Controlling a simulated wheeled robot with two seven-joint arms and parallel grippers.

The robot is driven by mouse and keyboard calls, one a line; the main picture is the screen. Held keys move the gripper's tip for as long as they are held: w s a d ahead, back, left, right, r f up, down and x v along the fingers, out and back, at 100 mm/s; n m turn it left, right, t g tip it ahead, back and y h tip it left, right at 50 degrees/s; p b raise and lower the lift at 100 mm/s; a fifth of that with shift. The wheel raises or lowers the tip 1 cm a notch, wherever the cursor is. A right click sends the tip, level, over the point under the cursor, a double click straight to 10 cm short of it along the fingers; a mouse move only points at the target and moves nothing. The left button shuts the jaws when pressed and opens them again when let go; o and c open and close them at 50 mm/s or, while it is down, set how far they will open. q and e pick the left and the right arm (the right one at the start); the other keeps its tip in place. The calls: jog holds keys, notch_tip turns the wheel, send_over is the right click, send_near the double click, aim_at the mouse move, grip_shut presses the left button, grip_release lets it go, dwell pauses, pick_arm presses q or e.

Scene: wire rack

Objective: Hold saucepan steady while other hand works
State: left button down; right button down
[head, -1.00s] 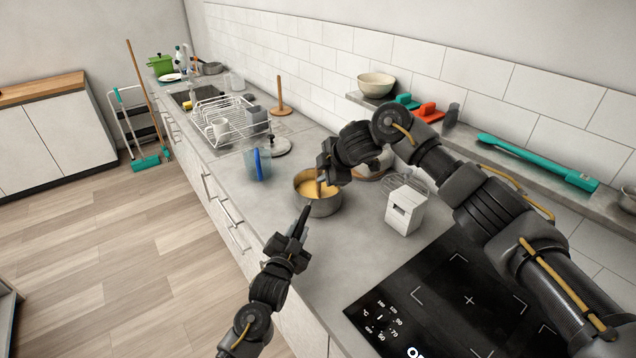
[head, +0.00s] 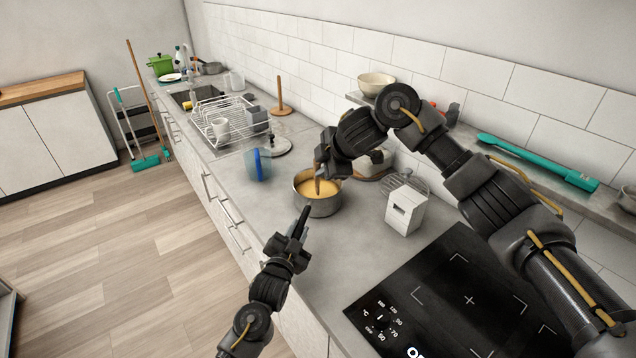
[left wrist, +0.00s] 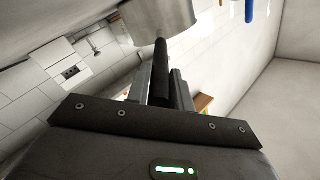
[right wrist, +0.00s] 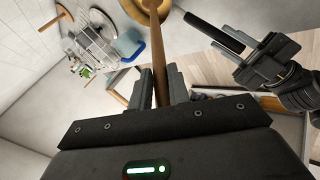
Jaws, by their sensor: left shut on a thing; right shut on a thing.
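A metal saucepan (head: 322,208) with yellow-orange contents sits upright on the grey counter. It also shows in the left wrist view (left wrist: 158,22). My left gripper (head: 290,242) is shut on the saucepan's black handle (left wrist: 161,65), on the near side of the pan. My right gripper (head: 322,163) is above the pan, shut on a brown stick-like utensil (right wrist: 157,50). The utensil's lower end dips into the contents, so its tip is hidden.
A white box (head: 405,211) stands right of the pan, with a black cooktop (head: 465,297) nearer. A blue container (head: 257,165) and a dish rack (head: 222,120) stand farther left. A wall shelf (head: 545,172) runs behind my right arm.

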jog(key=shift+s+r, duration=0.7)
jog(key=shift+r, duration=0.25)
jog(key=shift+s+r, duration=0.7)
jog(key=shift+r, duration=0.25)
notch_tip(320, 180, up, 4)
pick_arm(q)
jog(key=c, duration=1.1)
grip_release()
jog(key=shift+c, duration=0.2)
jog(key=v, duration=1.2)
